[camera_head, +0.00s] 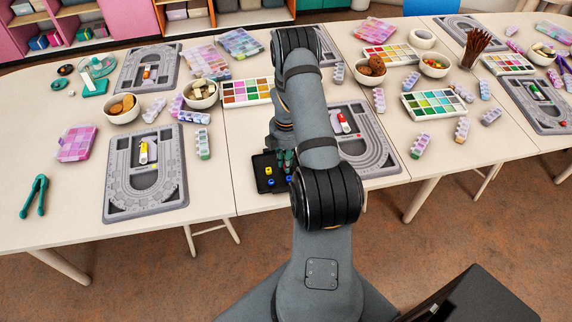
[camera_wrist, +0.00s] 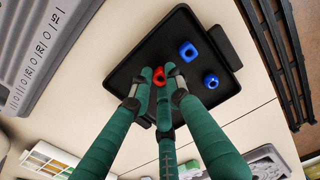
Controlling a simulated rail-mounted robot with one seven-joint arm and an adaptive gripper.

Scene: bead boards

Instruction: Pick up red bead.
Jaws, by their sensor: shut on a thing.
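My gripper (camera_wrist: 161,76) has green fingers and is shut on a red bead (camera_wrist: 159,78) over the black tray. A second patch of red shows beside it at the right fingertip; I cannot tell whether it is another bead. The black tray (camera_wrist: 150,57) holds two blue beads, one (camera_wrist: 188,51) squarish and one (camera_wrist: 211,81) rounder, both right of my fingertips. In the head view my gripper (camera_head: 285,160) is at the tray (camera_head: 260,160), and the red bead is hidden there. I cannot tell whether the held bead touches the tray floor.
A yellow bead (camera_head: 269,170) also lies in the tray, at the table's front edge. Grey bead boards stand left (camera_head: 118,200) and right (camera_head: 385,160) of it. A color-filled bead box (camera_head: 232,101) and bowls are farther back. Bare tabletop shows left of the tray.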

